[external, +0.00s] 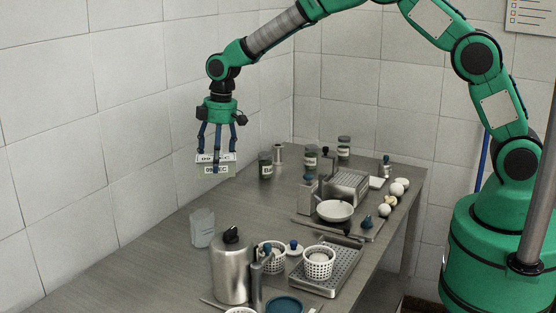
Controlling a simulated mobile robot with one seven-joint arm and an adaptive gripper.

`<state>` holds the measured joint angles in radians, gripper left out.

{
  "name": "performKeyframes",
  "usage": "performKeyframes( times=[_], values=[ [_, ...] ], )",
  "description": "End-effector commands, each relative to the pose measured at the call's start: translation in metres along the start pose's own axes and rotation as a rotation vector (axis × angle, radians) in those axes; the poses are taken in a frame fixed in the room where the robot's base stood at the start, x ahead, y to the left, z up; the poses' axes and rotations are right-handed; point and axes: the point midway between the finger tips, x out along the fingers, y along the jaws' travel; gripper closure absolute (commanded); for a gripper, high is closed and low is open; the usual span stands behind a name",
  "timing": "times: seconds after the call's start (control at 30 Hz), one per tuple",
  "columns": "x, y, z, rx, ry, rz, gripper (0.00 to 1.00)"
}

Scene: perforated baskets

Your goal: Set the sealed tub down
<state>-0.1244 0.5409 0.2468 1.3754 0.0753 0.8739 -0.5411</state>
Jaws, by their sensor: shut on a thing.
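The sealed tub (216,169) is a small pale box-like container with dark lettering on its lid and front. My gripper (216,153) points down with its fingers shut on the tub. The tub hangs in the air near the left wall, above the far left part of the grey table (150,264). It appears level. The finger on its far side is partly hidden.
Labelled jars (265,166) stand right of the tub. A clear cup (202,228) and metal canister (231,269) stand nearer. White perforated baskets (318,263), a tray and a white bowl (335,211) crowd the right side. The table's left side looks clear.

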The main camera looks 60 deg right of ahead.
Motion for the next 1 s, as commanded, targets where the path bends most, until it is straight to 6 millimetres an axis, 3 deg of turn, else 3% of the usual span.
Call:
performKeyframes(
  times=[0.03, 0.2, 0.6, 0.8, 1.0],
  values=[
    [-0.003, -0.016, -0.016, -0.032, 0.000, -0.004, 0.70],
    [0.003, -0.067, -0.060, -0.130, -0.001, -0.016, 0.70],
    [0.015, -0.204, -0.146, -0.362, 0.000, -0.044, 0.70],
    [0.022, -0.271, -0.174, -0.463, 0.001, -0.056, 0.70],
    [0.027, -0.317, -0.188, -0.529, 0.001, -0.065, 0.70]
  ],
)
